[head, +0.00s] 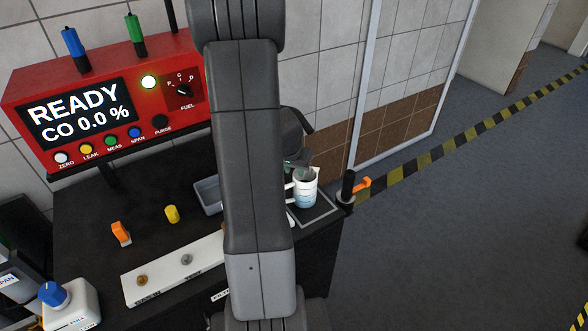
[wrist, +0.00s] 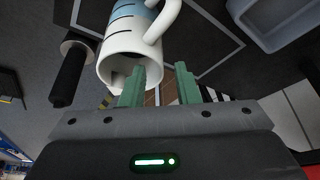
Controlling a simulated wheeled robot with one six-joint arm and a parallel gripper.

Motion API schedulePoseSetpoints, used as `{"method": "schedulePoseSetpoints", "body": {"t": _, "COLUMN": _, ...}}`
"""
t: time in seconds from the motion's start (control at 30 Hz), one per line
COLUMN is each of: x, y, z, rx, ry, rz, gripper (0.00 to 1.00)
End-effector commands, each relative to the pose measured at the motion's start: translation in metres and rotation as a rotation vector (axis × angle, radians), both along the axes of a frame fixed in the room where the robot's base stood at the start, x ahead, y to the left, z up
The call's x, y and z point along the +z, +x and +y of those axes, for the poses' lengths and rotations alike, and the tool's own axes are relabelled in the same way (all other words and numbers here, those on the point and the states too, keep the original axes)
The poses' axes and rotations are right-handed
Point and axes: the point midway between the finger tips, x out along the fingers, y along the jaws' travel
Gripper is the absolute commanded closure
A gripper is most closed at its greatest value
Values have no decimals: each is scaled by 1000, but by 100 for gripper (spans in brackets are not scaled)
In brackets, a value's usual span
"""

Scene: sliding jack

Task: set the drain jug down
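The drain jug (head: 305,192) is a white cup with a blue lower band and a side handle. In the head view it looks upright at the right end of the black bench, over a pale-outlined square (head: 322,214). In the wrist view the jug (wrist: 122,42) is at upper left, its mouth towards me and its handle at its right. My gripper (wrist: 160,68) has its green fingers apart with nothing visible between them. The left finger overlaps the jug's rim in view; I cannot tell if they touch. In the head view my arm partly hides the gripper.
A black post with an orange lever (head: 362,185) stands right of the jug. A grey-blue tray (head: 207,196) lies left, partly behind my arm. A white strip with knobs (head: 165,275), a yellow piece (head: 172,214) and an orange piece (head: 121,233) are further left. A red analyser (head: 105,95) stands behind.

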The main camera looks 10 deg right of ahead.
Motion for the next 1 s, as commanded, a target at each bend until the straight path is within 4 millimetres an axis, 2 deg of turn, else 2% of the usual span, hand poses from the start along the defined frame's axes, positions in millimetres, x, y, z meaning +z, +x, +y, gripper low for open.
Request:
{"method": "schedulePoseSetpoints", "body": {"t": 0.3, "x": 54, "y": -17, "z": 10, "rx": 1, "ry": 1, "rz": -5, "gripper": 72}}
{"method": "schedulePoseSetpoints", "body": {"t": 0.53, "x": 86, "y": -29, "z": 16, "rx": 1, "ry": 0, "rz": -5, "gripper": 72}}
{"method": "schedulePoseSetpoints", "body": {"t": 0.7, "x": 100, "y": -34, "z": 18, "rx": 0, "ry": 0, "rz": -2, "gripper": 72}}
{"method": "schedulePoseSetpoints", "body": {"t": 1.0, "x": 105, "y": -37, "z": 20, "rx": 0, "ry": 1, "rz": 0, "gripper": 72}}
